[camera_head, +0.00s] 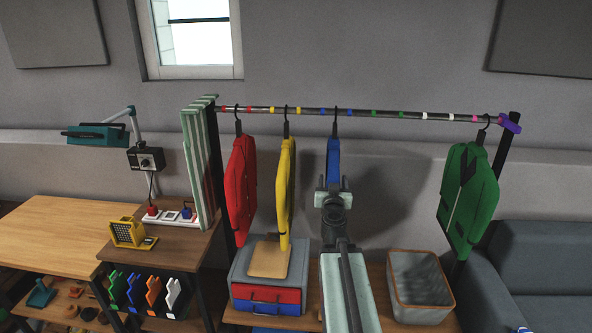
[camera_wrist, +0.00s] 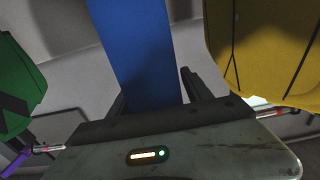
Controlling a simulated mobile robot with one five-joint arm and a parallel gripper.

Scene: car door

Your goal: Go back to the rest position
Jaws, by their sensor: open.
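My gripper (camera_head: 333,190) is raised in front of the clothes rail, just below and in front of the blue garment (camera_head: 333,158). In the wrist view my gripper (camera_wrist: 155,92) has its two dark fingers apart, with the blue garment (camera_wrist: 145,45) showing between them. I cannot tell whether the fingers touch the cloth. The blue garment hangs on a hook from the rail (camera_head: 350,112). My arm hides its lower part in the head view.
A red jacket (camera_head: 241,185) and a yellow jacket (camera_head: 286,190) hang left of my gripper; a green jacket (camera_head: 468,200) hangs at right. Below are a grey box with red and blue drawers (camera_head: 265,298) and a grey basket (camera_head: 420,285). A sofa (camera_head: 545,265) stands at right.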

